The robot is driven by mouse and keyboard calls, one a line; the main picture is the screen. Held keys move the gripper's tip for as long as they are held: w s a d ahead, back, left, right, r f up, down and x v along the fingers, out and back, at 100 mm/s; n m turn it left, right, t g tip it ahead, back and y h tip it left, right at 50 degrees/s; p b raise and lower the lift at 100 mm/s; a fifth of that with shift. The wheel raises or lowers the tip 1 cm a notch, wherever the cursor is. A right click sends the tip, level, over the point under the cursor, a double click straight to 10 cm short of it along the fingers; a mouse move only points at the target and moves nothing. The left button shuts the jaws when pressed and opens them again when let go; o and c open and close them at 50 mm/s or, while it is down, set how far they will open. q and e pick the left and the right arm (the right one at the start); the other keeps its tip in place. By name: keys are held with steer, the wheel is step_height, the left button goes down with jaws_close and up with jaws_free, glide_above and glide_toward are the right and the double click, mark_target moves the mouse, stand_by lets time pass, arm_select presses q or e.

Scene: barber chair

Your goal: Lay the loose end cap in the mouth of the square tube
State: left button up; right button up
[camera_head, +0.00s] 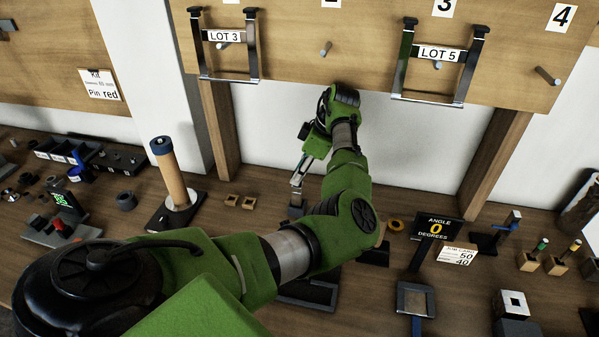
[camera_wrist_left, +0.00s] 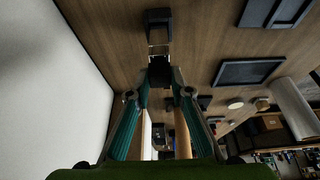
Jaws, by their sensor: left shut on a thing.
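My left gripper (camera_head: 298,178) reaches down near the back wall; its teal fingers (camera_wrist_left: 160,82) converge in the left wrist view. It is shut on a small dark block (camera_wrist_left: 160,70), which looks like the end cap. Just beyond the held piece is a short pale metallic piece (camera_wrist_left: 158,40) in a black base (camera_wrist_left: 158,20); it looks like the square tube. The base also shows below the gripper in the head view (camera_head: 296,213). The held piece hides the tube's mouth, so I cannot tell whether they touch. My right gripper is out of view.
A wooden roller on a stand (camera_head: 174,175) is to the left. A dark tray (camera_head: 308,291) lies in front, partly behind my arm. An angle sign (camera_head: 434,228) and a pale block with a square hole (camera_head: 513,303) stand right. Hanging racks (camera_head: 226,78) are above.

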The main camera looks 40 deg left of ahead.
arm_select(q)
steer(key=o, duration=1)
steer(key=v, duration=1.2)
